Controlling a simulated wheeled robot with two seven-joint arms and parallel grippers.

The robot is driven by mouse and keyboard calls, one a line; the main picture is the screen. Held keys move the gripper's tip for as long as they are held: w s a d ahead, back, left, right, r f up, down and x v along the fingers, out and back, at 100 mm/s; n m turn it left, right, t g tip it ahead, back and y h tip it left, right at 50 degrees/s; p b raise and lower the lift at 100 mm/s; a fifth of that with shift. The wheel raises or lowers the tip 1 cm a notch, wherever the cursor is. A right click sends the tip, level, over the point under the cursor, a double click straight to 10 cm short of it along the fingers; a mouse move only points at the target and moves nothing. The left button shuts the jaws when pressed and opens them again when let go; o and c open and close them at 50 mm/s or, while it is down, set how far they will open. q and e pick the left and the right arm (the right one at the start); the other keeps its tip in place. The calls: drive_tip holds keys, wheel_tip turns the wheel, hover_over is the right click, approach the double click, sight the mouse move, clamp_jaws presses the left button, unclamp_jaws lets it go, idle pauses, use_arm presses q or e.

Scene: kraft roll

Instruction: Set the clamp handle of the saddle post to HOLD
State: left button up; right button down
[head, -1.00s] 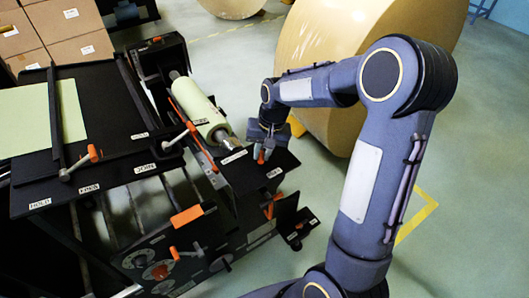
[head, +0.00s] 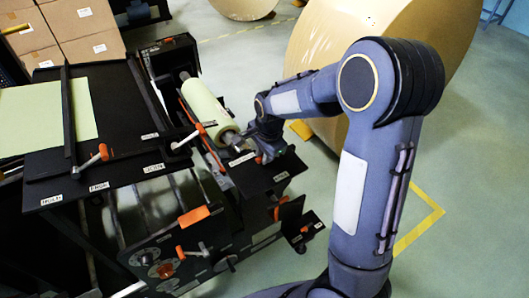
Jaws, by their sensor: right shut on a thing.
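The clamp handle (head: 258,159) is a small orange-tipped lever on a black plate (head: 262,180) at the near end of the pale green roll (head: 209,104). I take this plate to be part of the saddle post. My right gripper (head: 263,152) comes down from the upper right and is shut on the clamp handle, hiding most of it. Small white labels (head: 281,176) sit on the plate, too small to read, so I cannot tell which mark the handle points to. My left gripper is not in view.
A control panel (head: 180,255) with knobs lies below. A large kraft roll (head: 400,30) stands behind my right arm. Green floor is open at right.

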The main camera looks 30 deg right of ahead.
drive_tip(key=shift+w+r+m, duration=0.1)
drive_tip(key=shift+w+m, duration=0.05)
drive_tip(key=shift+m, duration=0.45)
drive_tip(key=c, duration=1.3)
unclamp_jaws()
drive_tip(key=shift+c, duration=0.2)
wheel_tip(320, 180, up, 8)
drive_tip(key=s, duration=0.1)
drive_tip(key=shift+s+f, duration=0.2)
drive_tip(key=shift+s, duration=0.05)
